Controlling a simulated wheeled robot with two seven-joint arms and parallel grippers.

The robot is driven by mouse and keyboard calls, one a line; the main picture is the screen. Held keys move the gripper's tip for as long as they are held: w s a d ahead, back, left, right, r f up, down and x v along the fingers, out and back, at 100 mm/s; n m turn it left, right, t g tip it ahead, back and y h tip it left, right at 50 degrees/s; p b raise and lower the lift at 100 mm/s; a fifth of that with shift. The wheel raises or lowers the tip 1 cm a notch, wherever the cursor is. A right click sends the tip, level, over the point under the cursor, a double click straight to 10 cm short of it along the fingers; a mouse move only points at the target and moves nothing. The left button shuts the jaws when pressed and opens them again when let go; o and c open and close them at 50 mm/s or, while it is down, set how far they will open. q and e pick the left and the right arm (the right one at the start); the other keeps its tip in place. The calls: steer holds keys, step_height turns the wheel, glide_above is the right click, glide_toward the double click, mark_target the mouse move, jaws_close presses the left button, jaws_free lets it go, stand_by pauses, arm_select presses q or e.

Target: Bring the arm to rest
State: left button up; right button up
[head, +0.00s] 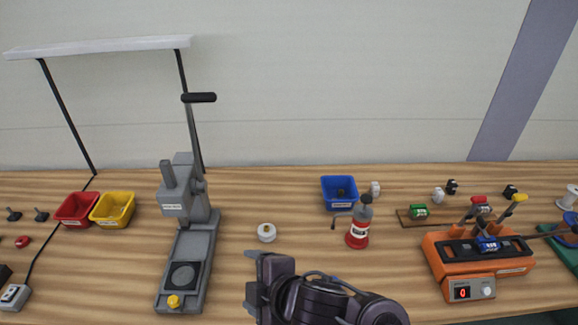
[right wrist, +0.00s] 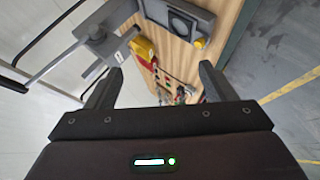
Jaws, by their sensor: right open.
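My right gripper (head: 256,283) is at the bottom middle of the head view, above the front part of the wooden bench, with its arm coming in from the lower right. In the right wrist view its two dark fingers (right wrist: 155,88) stand wide apart with nothing between them, so it is open and empty. The bench and the grey press show beyond the fingers. My left gripper is in neither view.
A grey lever press (head: 185,235) stands left of the gripper. An orange device (head: 478,262) stands right. Red (head: 77,209) and yellow (head: 113,210) bins are far left.

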steer(key=s+d+f+m+g+h, duration=0.1)
steer(key=s+d+f+m+h, duration=0.15)
steer(key=d+m, duration=0.5)
steer(key=s+d+f+m+g+h, duration=0.25)
steer(key=d+m, duration=0.25)
steer(key=d, duration=0.5)
steer(key=s+d+f+m+h, duration=0.2)
steer(key=s+d+f+m, duration=0.2)
steer(key=d+m, duration=0.3)
step_height(320, 180, down, 37)
steer(key=s+d+n+g+b, duration=0.1)
steer(key=s+d+g+b, duration=0.1)
steer(key=b, duration=0.5)
steer(key=s+d+f+g+b, duration=0.1)
steer(key=s+d+f+b, duration=0.2)
steer(key=s+f, duration=1.6)
step_height(320, 180, down, 4)
steer(key=shift+s+r+b, duration=0.2)
steer(key=shift+r+b, duration=0.05)
steer(key=shift+b, duration=0.45)
